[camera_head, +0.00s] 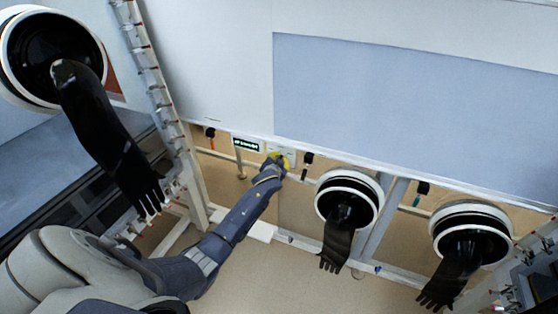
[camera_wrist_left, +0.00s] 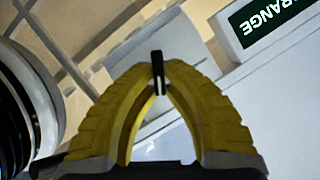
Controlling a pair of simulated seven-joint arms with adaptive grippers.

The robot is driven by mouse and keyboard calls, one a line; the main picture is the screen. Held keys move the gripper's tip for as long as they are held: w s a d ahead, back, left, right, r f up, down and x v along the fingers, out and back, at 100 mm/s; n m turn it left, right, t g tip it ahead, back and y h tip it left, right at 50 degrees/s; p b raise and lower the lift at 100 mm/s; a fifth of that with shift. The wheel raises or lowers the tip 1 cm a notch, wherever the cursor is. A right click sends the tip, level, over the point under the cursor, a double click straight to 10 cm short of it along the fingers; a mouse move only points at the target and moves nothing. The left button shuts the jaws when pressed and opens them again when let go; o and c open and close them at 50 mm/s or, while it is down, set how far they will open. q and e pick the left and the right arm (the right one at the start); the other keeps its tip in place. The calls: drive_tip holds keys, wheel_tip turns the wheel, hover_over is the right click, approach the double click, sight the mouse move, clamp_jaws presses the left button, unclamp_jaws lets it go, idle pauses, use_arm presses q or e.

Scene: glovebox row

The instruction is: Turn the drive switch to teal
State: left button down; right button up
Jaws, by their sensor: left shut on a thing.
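My left gripper (camera_head: 279,161) reaches up to the wall panel below the large white cabinet. In the left wrist view its yellow fingers (camera_wrist_left: 161,85) are closed at the tips around a small black switch lever (camera_wrist_left: 157,62), which I take to be the drive switch. A pale plate (camera_wrist_left: 180,62) shows behind the fingers. In the head view the fingers hide the lever. My right gripper is out of view.
Black handles hang along the panel: one with orange (camera_head: 210,134) to the left, one (camera_head: 307,160) close right of my gripper, one with teal (camera_head: 422,188) farther right. Black glove ports (camera_head: 349,186) (camera_head: 470,222) stand to the right. Another glove (camera_head: 105,130) hangs at left.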

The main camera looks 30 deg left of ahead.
use_arm(q)
drive_tip(key=c, duration=1.5)
unclamp_jaws()
drive_tip(key=shift+s, duration=0.1)
drive_tip(key=v, duration=1.1)
drive_tip(key=shift+s+d+r, duration=0.15)
drive_tip(key=shift+s, duration=0.2)
